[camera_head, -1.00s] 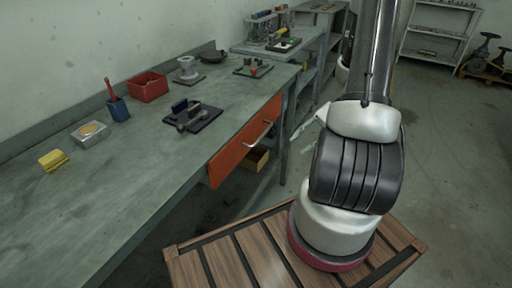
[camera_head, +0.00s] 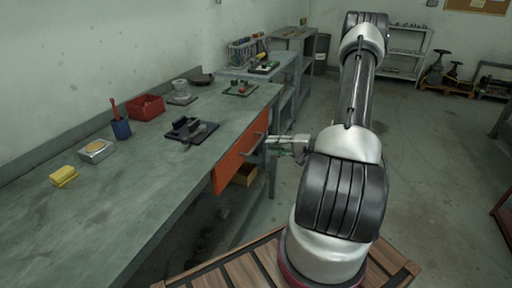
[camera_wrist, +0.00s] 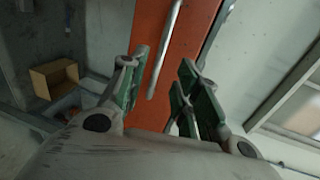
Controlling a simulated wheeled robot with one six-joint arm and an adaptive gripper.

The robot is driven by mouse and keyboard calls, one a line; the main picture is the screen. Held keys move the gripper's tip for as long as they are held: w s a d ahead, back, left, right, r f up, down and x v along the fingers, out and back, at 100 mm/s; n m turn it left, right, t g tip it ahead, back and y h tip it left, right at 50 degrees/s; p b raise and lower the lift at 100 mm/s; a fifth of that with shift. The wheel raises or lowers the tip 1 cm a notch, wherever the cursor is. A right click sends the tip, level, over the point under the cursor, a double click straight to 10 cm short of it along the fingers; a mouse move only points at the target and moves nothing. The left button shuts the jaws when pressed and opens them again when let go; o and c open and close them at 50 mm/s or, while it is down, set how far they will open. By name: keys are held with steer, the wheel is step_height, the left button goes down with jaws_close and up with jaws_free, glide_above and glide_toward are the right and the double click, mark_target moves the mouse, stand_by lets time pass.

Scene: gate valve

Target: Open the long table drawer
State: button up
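The long orange drawer (camera_head: 228,168) sits under the green worktop's front edge and looks closed. In the wrist view its orange front (camera_wrist: 182,45) runs up the middle, with the metal bar handle (camera_wrist: 164,52) on it. My gripper (camera_head: 264,146) is at the drawer front in the head view, beside the handle, and partly hides it. In the wrist view my gripper (camera_wrist: 164,72) is open, with one green-padded finger on each side of the handle. The fingers do not visibly press on the bar. I cannot tell how deep the bar lies between them.
The worktop (camera_head: 95,205) holds a red bin (camera_head: 146,107), a blue cup (camera_head: 121,129), a yellow sponge (camera_head: 64,176) and a dark vise-like tool (camera_head: 187,130). Open floor (camera_head: 425,150) lies to the right.

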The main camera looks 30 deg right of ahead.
mark_target(256, 144)
steer(key=x, duration=0.7)
steer(key=shift+w+a, duration=0.25)
steer(key=shift+w, duration=0.05)
jaws_close()
